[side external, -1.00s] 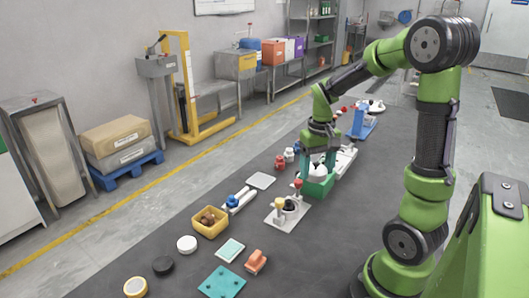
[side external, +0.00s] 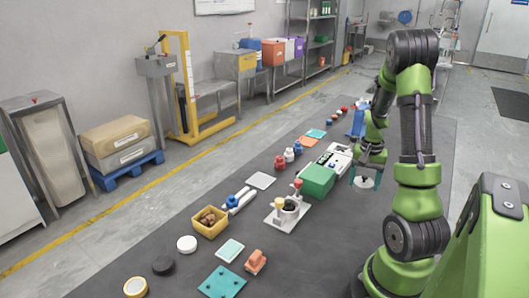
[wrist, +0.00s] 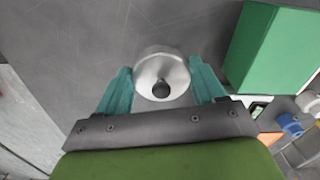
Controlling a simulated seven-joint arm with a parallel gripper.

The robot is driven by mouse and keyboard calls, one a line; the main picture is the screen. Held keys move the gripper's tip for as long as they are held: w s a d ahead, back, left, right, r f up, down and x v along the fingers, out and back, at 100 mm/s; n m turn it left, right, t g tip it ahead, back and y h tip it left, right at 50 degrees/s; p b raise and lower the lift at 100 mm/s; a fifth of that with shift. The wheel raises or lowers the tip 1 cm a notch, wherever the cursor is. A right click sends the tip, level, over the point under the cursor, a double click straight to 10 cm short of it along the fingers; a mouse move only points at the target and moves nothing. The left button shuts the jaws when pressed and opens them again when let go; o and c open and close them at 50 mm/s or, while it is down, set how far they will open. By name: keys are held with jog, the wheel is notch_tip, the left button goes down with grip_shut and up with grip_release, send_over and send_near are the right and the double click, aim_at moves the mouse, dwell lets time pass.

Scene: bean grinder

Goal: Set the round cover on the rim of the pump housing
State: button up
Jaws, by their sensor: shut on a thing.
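My gripper (side external: 366,178) has teal fingers shut on the round cover (side external: 364,182), a pale metal disc with a small dark knob. In the wrist view the cover (wrist: 152,66) sits between the two fingertips (wrist: 160,80), its knob towards me. It is held to the right of the green box (side external: 318,180), over dark table; its exact height is hard to tell. No part is plainly identifiable as the pump housing. A pale fixture (side external: 278,219) with a dark round part and red- and yellow-topped posts stands in front of the green box, apart from the cover.
The green box (wrist: 268,55) is close to the right finger in the wrist view. A white device (side external: 340,158) and a blue stand (side external: 357,124) lie behind. A yellow bin (side external: 210,229) and several small parts line the left side. Dark table right of the fixture is clear.

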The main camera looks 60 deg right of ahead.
aim_at(359, 180)
jog(key=d, duration=0.1)
jog(key=w+d, duration=0.1)
jog(key=d, duration=0.1)
jog(key=w+d, duration=0.1)
jog(key=shift+w+d+f, duration=0.25)
jog(key=shift+d, duration=0.1)
jog(key=shift+f, duration=1.7)
jog(key=shift+f, duration=0.15)
jog(key=o, duration=1.2)
